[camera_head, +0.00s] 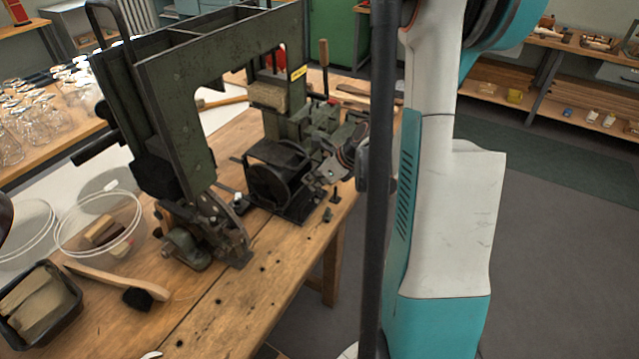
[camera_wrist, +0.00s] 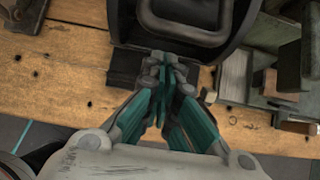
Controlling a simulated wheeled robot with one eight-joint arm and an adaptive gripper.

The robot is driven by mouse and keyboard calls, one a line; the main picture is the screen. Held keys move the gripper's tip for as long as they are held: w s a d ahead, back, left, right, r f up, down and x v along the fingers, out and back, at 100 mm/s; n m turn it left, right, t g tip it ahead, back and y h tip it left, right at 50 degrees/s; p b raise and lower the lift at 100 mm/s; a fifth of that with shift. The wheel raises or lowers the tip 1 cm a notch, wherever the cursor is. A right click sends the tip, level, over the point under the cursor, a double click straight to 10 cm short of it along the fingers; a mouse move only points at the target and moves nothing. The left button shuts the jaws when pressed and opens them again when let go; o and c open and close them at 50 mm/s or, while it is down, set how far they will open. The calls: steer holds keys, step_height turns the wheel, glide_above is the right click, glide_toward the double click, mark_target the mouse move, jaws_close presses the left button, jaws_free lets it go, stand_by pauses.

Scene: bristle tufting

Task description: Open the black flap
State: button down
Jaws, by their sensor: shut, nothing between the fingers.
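What looks like the black flap is the dark front of a black housing (camera_head: 268,182) low on the green machine. I cannot tell its edges or whether it stands open. In the wrist view the housing (camera_wrist: 120,22) is at the top, with a rounded grey loop (camera_wrist: 187,37) like a handle on it. My gripper (camera_head: 311,184) is just right of the housing in the head view. In the wrist view my gripper (camera_wrist: 166,62) is shut and empty, its tips just below the loop and over a dark base plate. I cannot tell whether they touch anything.
The green machine frame (camera_head: 165,85) rises left of the housing on the wooden workbench (camera_head: 215,310). A brush (camera_head: 120,285), clear bowls (camera_head: 75,235) and a black tray (camera_head: 72,305) lie at the left. Machine blocks (camera_wrist: 235,75) stand close right of my gripper in the wrist view.

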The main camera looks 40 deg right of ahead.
steer(key=shift+w+a+r, duration=0.1)
steer(key=shift+r, duration=0.65)
steer(key=shift+w+a+r, duration=0.1)
steer(key=shift+r, duration=0.6)
steer(key=shift+r, duration=0.1)
steer(key=w+r+g+p, duration=0.1)
steer(key=r+g+p, duration=0.1)
steer(key=r+p, duration=0.1)
steer(key=w+r+g+h+p, duration=0.1)
steer(key=r+g+p, duration=0.1)
steer(key=r+p, duration=0.1)
steer(key=a+r+g+h+p, duration=0.1)
steer(key=r+g+p, duration=0.1)
steer(key=r, duration=0.3)
steer(key=shift+w+p, duration=0.4)
steer(key=shift+p, duration=0.4)
steer(key=shift+w+a+r+p, duration=0.2)
steer(key=shift+w+r+p, duration=0.35)
steer(key=shift+r, duration=0.25)
steer(key=shift+f, duration=0.1)
